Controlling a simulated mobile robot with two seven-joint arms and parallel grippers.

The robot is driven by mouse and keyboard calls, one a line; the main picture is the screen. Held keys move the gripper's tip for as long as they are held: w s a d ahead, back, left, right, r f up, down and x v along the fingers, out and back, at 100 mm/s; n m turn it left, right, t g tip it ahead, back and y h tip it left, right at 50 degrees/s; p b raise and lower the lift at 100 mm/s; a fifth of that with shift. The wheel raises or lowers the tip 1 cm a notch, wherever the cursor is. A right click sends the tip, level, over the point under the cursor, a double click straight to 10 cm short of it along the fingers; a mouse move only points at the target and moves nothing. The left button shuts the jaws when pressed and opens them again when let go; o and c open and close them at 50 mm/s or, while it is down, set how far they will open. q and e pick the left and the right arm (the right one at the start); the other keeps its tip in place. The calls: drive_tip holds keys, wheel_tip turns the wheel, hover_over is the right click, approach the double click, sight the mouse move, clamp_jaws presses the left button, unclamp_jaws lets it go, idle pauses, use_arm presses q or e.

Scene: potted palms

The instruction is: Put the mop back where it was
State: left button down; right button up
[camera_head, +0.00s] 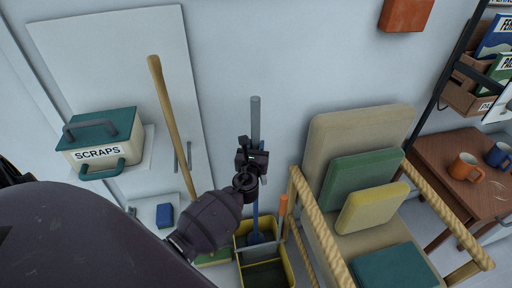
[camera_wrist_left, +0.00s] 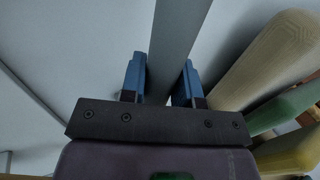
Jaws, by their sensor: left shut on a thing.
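The mop (camera_head: 255,115) has a grey upper handle and a blue lower part, and stands nearly upright in the head view. Its lower end is over or inside a yellow bucket (camera_head: 240,270); whether it touches the bottom I cannot tell. My left gripper (camera_head: 253,155) is shut on the mop's handle. In the left wrist view, the blue finger pads of the left gripper (camera_wrist_left: 161,82) sit on either side of the grey handle (camera_wrist_left: 172,45). My right gripper is in neither view.
A wooden-handled broom (camera_head: 172,120) leans at the wall left of the mop. A box marked SCRAPS (camera_head: 98,155) is further left. A cushioned chair with rope-wrapped arms (camera_head: 325,225) stands close on the right. A brown table (camera_head: 440,155) with mugs is beyond it.

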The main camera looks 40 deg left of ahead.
use_arm(q)
drive_tip(key=shift+f, duration=0.1)
drive_tip(key=c, duration=0.8)
unclamp_jaws()
drive_tip(key=shift+c, duration=0.2)
